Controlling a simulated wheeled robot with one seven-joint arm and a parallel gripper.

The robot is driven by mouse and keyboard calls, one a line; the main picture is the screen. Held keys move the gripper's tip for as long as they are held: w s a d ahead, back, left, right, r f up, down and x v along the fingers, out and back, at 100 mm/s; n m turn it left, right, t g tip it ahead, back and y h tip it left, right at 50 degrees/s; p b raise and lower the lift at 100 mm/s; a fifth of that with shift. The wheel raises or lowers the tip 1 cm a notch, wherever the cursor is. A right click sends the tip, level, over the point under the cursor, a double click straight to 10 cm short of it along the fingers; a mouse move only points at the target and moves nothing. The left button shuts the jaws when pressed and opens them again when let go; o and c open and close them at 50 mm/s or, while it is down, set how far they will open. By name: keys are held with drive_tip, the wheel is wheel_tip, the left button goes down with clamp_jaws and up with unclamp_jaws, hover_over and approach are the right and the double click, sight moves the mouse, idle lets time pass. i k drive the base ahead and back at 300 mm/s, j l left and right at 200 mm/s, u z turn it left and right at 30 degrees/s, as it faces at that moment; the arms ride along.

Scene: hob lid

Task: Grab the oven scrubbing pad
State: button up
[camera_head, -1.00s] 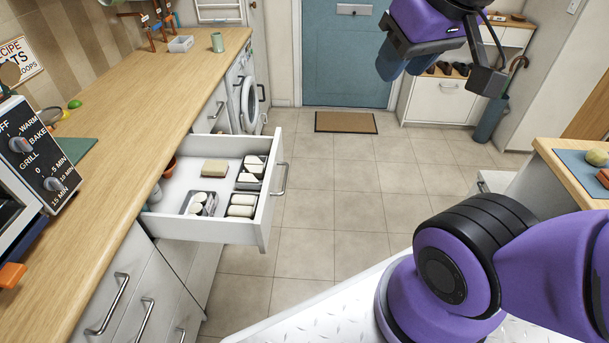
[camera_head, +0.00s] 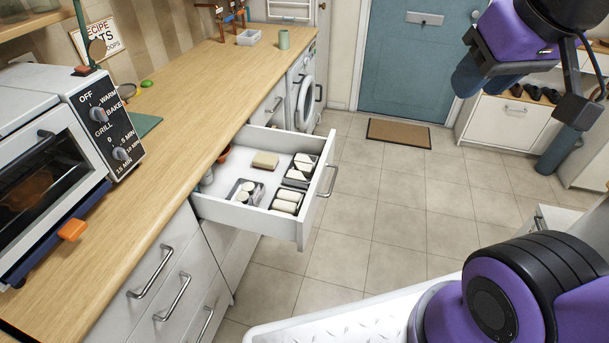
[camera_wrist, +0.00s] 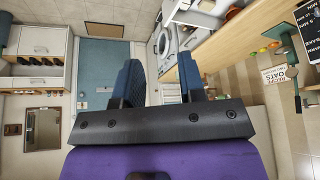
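A tan, block-shaped pad (camera_head: 265,160), which looks like the scrubbing pad, lies flat inside the open white drawer (camera_head: 245,219), near its middle in the head view. Nothing covers it. My gripper (camera_head: 484,76) is at the upper right of the head view, raised and well away from the drawer. In the wrist view my gripper (camera_wrist: 160,72) shows two dark blue fingers standing apart with nothing between them. The pad cannot be made out in the wrist view.
The drawer also holds dark trays (camera_head: 287,199) of white and cream pieces. The wooden counter (camera_head: 190,105) runs above it, with a toaster oven (camera_head: 55,150) at the left. Tiled floor (camera_head: 400,200) lies open right of the drawer. A doormat (camera_head: 398,134) lies by the blue door.

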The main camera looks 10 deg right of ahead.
sight(261, 160)
drive_tip(key=i+j+u, duration=0.15)
drive_tip(key=i+u, duration=0.55)
drive_tip(key=k+j, duration=0.05)
